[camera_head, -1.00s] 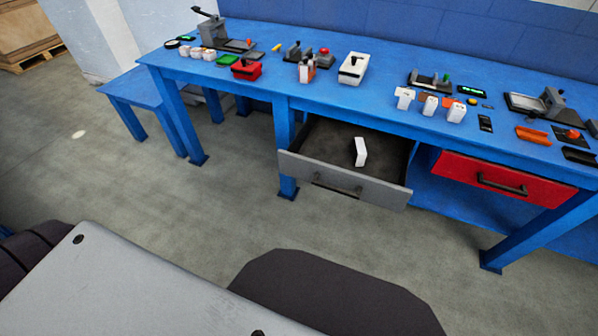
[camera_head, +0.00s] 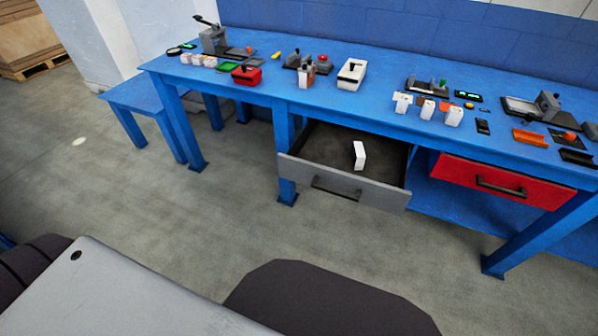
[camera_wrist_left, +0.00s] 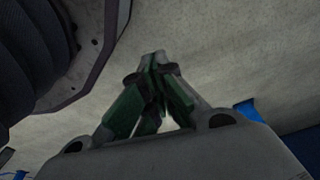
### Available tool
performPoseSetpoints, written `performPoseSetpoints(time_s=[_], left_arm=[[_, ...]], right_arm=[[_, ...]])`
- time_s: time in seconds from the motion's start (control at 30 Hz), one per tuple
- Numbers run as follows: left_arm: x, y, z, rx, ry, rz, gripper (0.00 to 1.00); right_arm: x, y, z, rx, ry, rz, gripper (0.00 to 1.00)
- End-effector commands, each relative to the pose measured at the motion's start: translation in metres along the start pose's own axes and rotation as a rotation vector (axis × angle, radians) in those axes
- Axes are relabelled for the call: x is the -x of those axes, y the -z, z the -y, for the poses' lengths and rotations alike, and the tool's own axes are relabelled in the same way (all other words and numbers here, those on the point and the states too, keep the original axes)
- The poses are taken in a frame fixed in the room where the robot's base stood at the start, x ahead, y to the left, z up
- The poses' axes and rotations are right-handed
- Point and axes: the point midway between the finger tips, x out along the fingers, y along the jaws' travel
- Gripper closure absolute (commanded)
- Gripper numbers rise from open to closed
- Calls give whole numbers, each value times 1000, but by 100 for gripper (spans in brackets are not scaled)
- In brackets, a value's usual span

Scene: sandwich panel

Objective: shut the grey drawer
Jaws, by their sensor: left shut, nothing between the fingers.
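The grey drawer (camera_head: 343,188) is pulled open under the blue workbench, left of a red drawer. Its front has a dark bar handle (camera_head: 342,189). My right gripper is in neither view.
The red drawer (camera_head: 500,182) is shut. The blue workbench (camera_head: 330,96) carries several small devices and parts. A lower blue side table (camera_head: 135,93) stands at the left. Blue legs flank the drawers. The floor (camera_head: 235,225) before the grey drawer is clear.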

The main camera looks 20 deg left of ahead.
Motion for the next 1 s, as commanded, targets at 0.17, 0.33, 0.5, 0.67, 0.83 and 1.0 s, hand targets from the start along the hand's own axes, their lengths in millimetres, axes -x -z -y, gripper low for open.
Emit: performPoseSetpoints(time_s=[0.17,0.33,0.5,0.67,0.83,1.0], left_arm=[[-13,-14,12,-15,18,15,100],[-20,-19,29,-38,42,10,100],[-16,-10,55,-99,111,-22,100],[-1,13,86,-193,226,-85,100],[25,48,114,-304,362,-178,100],[59,86,134,-413,496,-285,100]], right_arm=[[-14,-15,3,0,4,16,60],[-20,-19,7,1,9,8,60],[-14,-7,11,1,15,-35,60],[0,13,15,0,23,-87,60],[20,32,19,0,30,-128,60],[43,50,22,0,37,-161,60]])
